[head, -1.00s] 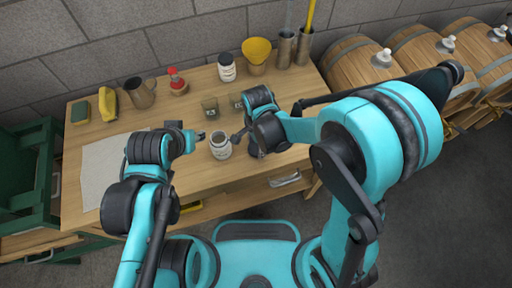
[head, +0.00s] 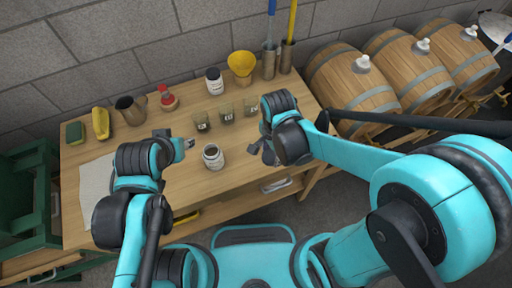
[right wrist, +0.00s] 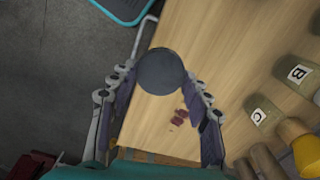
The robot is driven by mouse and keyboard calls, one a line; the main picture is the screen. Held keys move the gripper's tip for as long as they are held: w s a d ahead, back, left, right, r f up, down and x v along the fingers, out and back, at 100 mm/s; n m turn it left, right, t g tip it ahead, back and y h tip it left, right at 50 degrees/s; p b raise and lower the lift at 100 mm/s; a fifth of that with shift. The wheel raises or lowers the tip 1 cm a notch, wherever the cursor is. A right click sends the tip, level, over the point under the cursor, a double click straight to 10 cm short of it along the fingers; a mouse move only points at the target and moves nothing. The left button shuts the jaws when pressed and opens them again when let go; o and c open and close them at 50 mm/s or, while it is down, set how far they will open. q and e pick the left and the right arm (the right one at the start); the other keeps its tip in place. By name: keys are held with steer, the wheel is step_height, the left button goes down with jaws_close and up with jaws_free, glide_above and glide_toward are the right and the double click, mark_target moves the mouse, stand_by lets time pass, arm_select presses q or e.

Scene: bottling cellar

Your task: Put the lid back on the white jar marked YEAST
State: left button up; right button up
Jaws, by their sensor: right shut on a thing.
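A white jar (head: 213,157) stands upright and open near the front middle of the bench in the head view. Its label is too small to read. My right gripper (head: 268,152) is to the right of the jar, apart from it, over the bench's right part. In the right wrist view it is shut on a round dark grey lid (right wrist: 160,71), held between the fingers. My left gripper (head: 188,143) is just left of the jar, apart from it; its fingers are too small to tell open from shut.
Several glasses stand behind the jar, including one marked C (right wrist: 258,114). Small dark red bits (right wrist: 180,118) lie on the bench. Barrels (head: 350,85) stand right.

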steer(key=shift+s+d+r+p, duration=0.2)
steer(key=shift+s+d+r, duration=0.25)
steer(key=shift+d, duration=0.2)
steer(key=shift+s+d+r+p, duration=0.15)
steer(key=shift+s+d+r, duration=0.15)
steer(key=shift+d+r, duration=0.25)
steer(key=shift+d+f, duration=0.1)
steer(key=w+d+f+n+b, duration=0.1)
steer(key=w+d+f+n, duration=0.1)
steer(key=w+n, duration=0.2)
steer(key=w+d+f+n+b, duration=0.1)
steer(key=w+d+f+n, duration=0.1)
steer(key=w+n, duration=0.2)
steer(key=w+d+f+n+b, duration=0.1)
steer(key=w+d+f+n, duration=0.1)
steer(key=w+d+n, duration=0.1)
steer(key=shift+w+f+n, duration=0.35)
steer(key=shift+w+n, duration=0.05)
steer(key=shift+n, duration=0.1)
steer(key=shift+w+d+f+n, duration=0.15)
steer(key=shift+w+d+n, duration=0.05)
steer(key=shift+n, duration=0.1)
